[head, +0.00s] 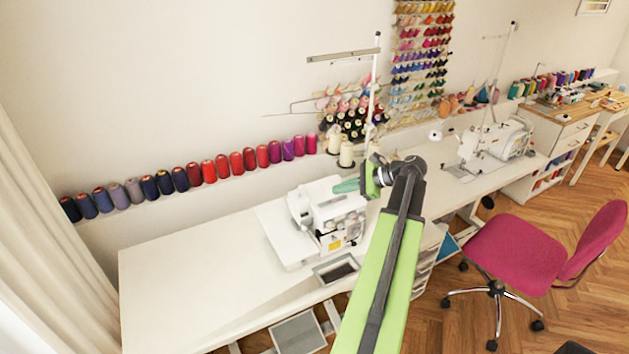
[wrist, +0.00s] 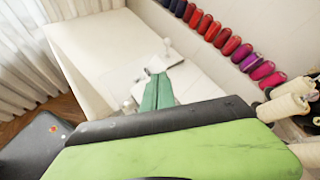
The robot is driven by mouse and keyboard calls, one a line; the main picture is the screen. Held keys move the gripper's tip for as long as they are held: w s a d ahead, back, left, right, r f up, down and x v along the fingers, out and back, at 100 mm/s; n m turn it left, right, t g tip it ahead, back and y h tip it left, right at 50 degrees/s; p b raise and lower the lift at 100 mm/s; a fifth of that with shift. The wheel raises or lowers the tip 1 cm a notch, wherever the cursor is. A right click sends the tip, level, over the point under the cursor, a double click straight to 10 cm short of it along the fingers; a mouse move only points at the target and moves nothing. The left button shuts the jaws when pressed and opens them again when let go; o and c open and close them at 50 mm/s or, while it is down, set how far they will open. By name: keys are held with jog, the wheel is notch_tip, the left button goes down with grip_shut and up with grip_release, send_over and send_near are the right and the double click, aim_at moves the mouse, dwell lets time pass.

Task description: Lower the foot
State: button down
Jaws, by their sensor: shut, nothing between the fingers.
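A white sewing machine (head: 328,222) stands on the near white table. Its presser foot is too small to make out in the head view. My gripper (head: 338,187) is shut and empty, its green fingers pointing left over the top of this machine. Whether the fingers touch the machine, I cannot tell. In the wrist view the closed green fingers (wrist: 158,76) point away from me, with small white parts of the machine around their tips. My wrist housing hides most of the machine there.
The white table (head: 185,275) is bare to the left of the machine. Colored thread spools (head: 208,171) line the wall behind, and white cones (head: 346,153) stand near my arm. Another machine (head: 497,140) is at the right. A pink chair (head: 515,255) stands on the floor.

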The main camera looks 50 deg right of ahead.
jog(key=shift+s+d+r+m+t, duration=0.2)
jog(key=shift+s+d+r+m, duration=0.15)
jog(key=shift+s+d, duration=0.3)
jog(key=shift+s+d+r+m+t, duration=0.2)
jog(key=shift+s+d+r+m, duration=0.15)
jog(key=shift+s+d, duration=0.25)
jog(key=b, duration=0.5)
send_near(300, 190)
jog(key=f, duration=0.2)
jog(key=d+f, duration=0.1)
jog(key=shift+w+f, duration=0.3)
jog(key=shift+w, duration=0.05)
jog(key=w+a, duration=0.1)
jog(key=w+a+r+p, duration=0.1)
jog(key=shift+w+r, duration=0.25)
jog(key=shift+w, duration=0.15)
jog(key=shift+w+a, duration=0.1)
jog(key=shift+w, duration=0.15)
